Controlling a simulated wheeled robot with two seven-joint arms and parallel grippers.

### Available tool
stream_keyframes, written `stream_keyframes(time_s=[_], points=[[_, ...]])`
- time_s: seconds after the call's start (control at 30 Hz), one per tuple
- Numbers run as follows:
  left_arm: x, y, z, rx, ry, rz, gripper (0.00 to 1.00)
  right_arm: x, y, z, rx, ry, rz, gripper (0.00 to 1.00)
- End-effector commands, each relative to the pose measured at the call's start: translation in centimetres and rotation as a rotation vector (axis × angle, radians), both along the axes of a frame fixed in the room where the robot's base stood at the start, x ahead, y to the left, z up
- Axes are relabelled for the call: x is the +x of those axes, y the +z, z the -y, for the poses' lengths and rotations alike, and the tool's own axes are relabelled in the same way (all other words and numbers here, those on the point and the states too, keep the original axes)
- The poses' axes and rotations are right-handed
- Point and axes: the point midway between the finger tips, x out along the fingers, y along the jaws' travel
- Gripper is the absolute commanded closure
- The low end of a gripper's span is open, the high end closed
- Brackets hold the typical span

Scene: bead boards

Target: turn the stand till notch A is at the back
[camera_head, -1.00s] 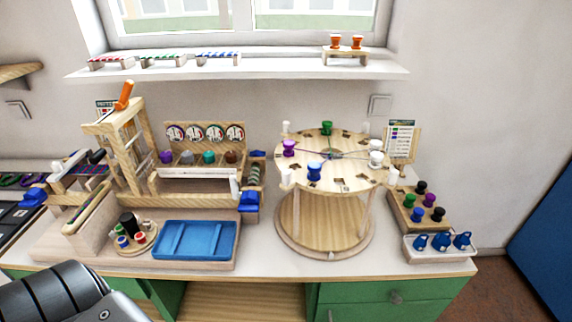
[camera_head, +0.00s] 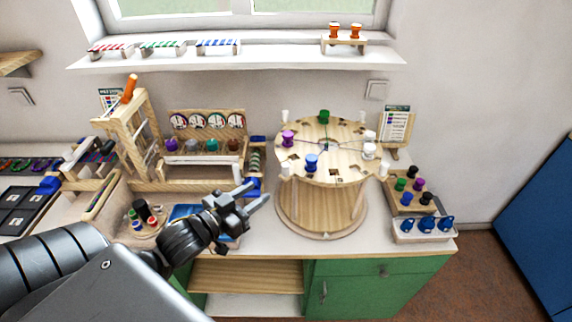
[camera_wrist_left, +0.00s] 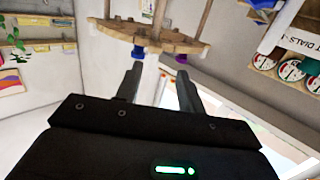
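Notch letters are too small to read. My left gripper (camera_head: 259,194) is open and empty, in front and left of the turntable, apart from it. The turntable's edge also shows beyond the fingers in the left wrist view (camera_wrist_left: 150,38). My right gripper is out of view.
A wooden rack with dials (camera_head: 206,120) and a blue tray (camera_head: 184,211), partly behind my left arm, stand to the left. A spool block (camera_head: 404,202) and a white tray of blue pieces (camera_head: 424,236) stand at the right. A card (camera_head: 396,124) stands behind.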

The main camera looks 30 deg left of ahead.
Motion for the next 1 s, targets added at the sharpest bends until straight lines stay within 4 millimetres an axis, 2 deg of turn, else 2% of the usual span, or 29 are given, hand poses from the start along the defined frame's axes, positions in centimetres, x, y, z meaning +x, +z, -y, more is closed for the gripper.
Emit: stream_keyframes(time_s=[0.03, 0.1, 0.37, 0.47, 0.8, 1.0], points=[[0.1, 1.2, 0.2, -0.007, -0.022, 0.037, 0.61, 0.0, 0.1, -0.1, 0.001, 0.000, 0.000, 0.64], [0.1, 2.1, 0.3, -0.019, -0.039, 0.069, 0.61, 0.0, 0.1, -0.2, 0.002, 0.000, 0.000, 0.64], [0.7, 2.7, 0.5, -0.025, -0.045, 0.085, 0.61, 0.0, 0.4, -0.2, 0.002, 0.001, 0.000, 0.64], [1.9, 2.8, 0.7, -0.024, -0.043, 0.085, 0.61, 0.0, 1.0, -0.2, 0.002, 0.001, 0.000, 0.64], [7.9, 2.9, 2.0, -0.024, -0.043, 0.084, 0.61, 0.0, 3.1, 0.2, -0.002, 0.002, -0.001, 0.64], [10.0, 2.6, 2.5, -0.023, -0.043, 0.081, 0.61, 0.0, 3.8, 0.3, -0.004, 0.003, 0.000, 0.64]])
